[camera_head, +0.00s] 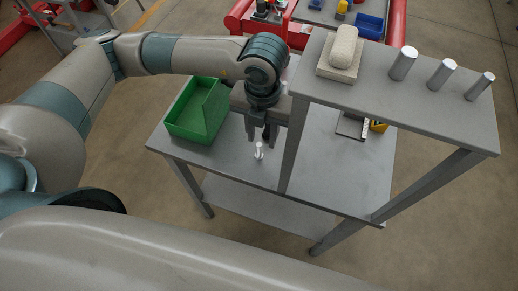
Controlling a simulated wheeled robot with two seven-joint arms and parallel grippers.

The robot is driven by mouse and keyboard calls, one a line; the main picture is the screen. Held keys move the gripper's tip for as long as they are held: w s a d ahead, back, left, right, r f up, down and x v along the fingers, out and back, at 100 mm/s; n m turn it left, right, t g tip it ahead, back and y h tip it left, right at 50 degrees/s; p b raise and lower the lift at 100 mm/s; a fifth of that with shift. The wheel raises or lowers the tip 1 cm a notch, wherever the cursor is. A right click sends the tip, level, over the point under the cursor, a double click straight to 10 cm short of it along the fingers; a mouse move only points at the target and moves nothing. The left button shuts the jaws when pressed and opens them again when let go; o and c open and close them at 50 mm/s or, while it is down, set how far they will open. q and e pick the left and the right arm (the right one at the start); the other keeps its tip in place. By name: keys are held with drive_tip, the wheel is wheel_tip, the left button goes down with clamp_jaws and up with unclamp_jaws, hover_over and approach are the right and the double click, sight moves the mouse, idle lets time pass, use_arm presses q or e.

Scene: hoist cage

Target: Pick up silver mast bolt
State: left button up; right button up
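The silver mast bolt (259,150) appears as a small, pale, upright piece on the grey table, near its front edge. My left gripper (261,136) points down over the table, just behind the bolt in the picture. Its two dark fingers are apart, and I see nothing held between them. The bolt looks clear of the fingers, though the exact gap in depth is hard to tell. My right gripper is not in view.
A green bin (198,108) stands left of my gripper. A raised grey shelf (425,104) on legs, right of the gripper, bears a pale block (341,52) and three silver cylinders (441,74). A black and yellow item (378,126) lies beneath. Red-framed equipment (238,18) stands behind.

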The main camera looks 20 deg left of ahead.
sight(259, 144)
use_arm(q)
drive_tip(key=shift+a+f+p, duration=0.2)
drive_tip(key=shift+f+p, duration=0.25)
drive_tip(key=shift+p, duration=0.1)
drive_tip(key=f, duration=0.1)
drive_tip(key=f+p, duration=0.1)
drive_tip(key=f, duration=0.1)
drive_tip(key=shift+a+p, duration=0.25)
drive_tip(key=shift+p, duration=0.1)
drive_tip(key=shift+f, duration=0.65)
clamp_jaws()
